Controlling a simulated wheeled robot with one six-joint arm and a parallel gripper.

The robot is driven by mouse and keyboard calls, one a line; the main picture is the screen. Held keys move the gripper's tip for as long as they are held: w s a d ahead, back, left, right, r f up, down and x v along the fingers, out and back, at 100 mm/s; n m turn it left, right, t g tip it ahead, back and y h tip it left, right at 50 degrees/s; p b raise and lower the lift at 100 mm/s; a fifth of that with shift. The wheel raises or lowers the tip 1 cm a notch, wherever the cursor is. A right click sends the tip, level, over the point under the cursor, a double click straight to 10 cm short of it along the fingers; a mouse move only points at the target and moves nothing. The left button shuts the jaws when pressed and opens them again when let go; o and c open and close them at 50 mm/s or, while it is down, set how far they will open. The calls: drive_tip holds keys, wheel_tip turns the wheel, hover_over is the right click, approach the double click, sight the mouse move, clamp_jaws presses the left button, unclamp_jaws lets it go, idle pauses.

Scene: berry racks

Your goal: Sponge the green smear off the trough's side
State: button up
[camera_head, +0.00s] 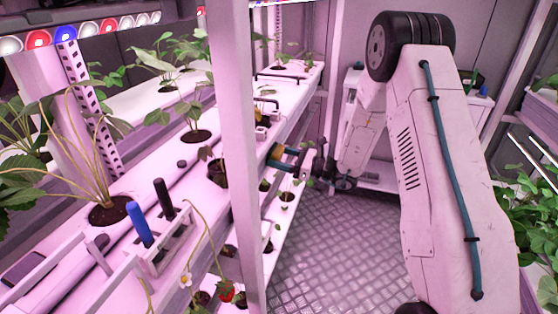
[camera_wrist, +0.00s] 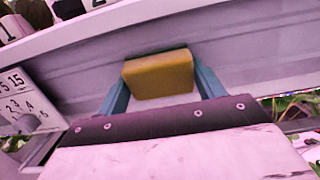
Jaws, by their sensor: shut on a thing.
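My gripper (camera_wrist: 160,80) has its two teal fingers shut on a yellow-brown sponge (camera_wrist: 158,75). The sponge faces the grey-white side of the trough (camera_wrist: 255,45) and is at or very near it; I cannot tell whether it touches. In the head view my gripper (camera_head: 279,155) is small, beside the trough (camera_head: 298,92) just right of the white post, and the sponge (camera_head: 275,153) shows as a yellow patch. I see no green smear in either view; the sponge and fingers hide part of the trough's side.
A white post (camera_head: 236,150) stands in front of the trough in the head view. Strawberry plants grow in the trough, and a rack (camera_head: 160,245) with blue and black-handled tools stands nearer. The metal floor (camera_head: 335,250) is clear.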

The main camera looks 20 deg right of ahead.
drive_tip(key=shift+w+a, duration=0.1)
drive_tip(key=shift+a, duration=0.05)
drive_tip(key=shift+s+a, duration=1.3)
drive_tip(key=shift+s, duration=0.25)
drive_tip(key=shift+a+r, duration=0.1)
drive_tip(key=shift+a, duration=0.05)
drive_tip(key=shift+c, duration=0.7)
drive_tip(key=v, duration=0.6)
drive_tip(key=shift+f, duration=0.4)
drive_tip(key=shift+d, duration=0.25)
drive_tip(key=shift+v, duration=1.4)
